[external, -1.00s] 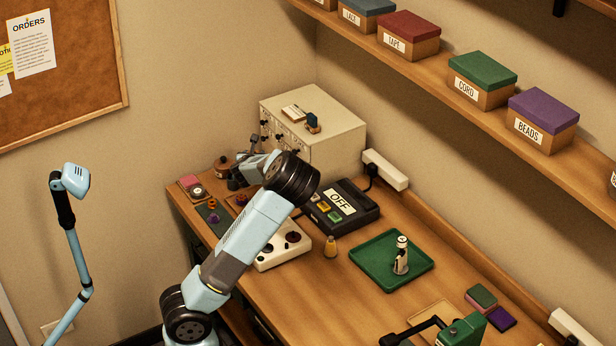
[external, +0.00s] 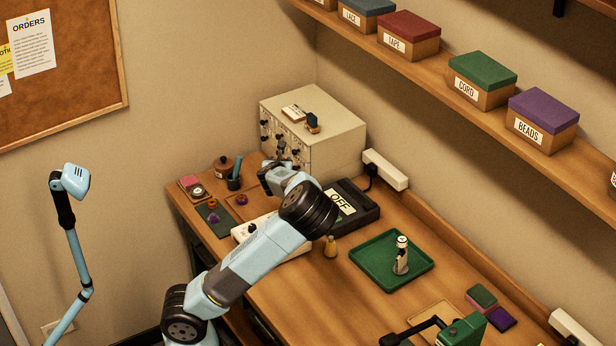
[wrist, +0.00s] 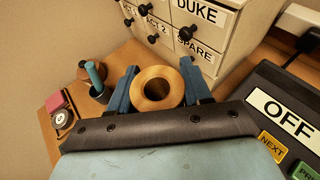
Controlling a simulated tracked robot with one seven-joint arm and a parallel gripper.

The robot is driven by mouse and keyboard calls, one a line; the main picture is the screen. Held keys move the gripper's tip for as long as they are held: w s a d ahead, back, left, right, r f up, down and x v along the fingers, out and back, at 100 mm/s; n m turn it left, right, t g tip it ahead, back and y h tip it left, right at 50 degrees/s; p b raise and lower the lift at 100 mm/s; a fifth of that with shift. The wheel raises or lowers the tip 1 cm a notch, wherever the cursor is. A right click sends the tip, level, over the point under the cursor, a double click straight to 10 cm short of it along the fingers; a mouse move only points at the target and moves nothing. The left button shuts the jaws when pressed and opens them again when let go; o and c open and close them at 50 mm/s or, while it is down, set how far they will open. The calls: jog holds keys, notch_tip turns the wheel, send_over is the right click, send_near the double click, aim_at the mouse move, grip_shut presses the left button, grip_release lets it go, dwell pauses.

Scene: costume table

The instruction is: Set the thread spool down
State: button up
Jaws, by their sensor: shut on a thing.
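The thread spool (wrist: 150,103) shows in the wrist view as a round tan wooden ring with a dark hollow centre. It sits between the two blue fingers of my gripper (wrist: 158,87), which is shut on it. In the external view my gripper (external: 279,160) is in front of the drawer cabinet, above the back of the table. I cannot make out the spool clearly there. The wrist view does not show clearly how high the spool is above the tabletop.
The drawer cabinet (external: 338,150) stands close behind my gripper. The black box marked OFF (external: 357,210) is to the right. A cup with a blue stick (external: 234,182) and a brown pot (external: 222,168) stand left. A green tray (external: 372,274) holds a white-topped figure. The table's front-right stretch has bare wood.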

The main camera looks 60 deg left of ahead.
jog(key=s+d+f, duration=0.1)
jog(key=s+d, duration=0.1)
jog(key=d, duration=2.6)
jog(key=s+d+r, duration=0.3)
jog(key=s+d, duration=1.7)
send_over(349, 310)
jog(key=s, duration=0.1)
jog(key=f, duration=1.3)
jog(key=shift+a+f, duration=0.25)
jog(key=shift+w+f, duration=0.2)
jog(key=shift+f, duration=0.1)
jog(key=shift+w+d+f, duration=0.1)
jog(key=shift+w+f, duration=0.05)
jog(key=shift+f, duration=0.8)
jog(key=shift+w+d+f, duration=0.1)
jog(key=shift+w+f, duration=0.05)
jog(key=shift+f, duration=0.8)
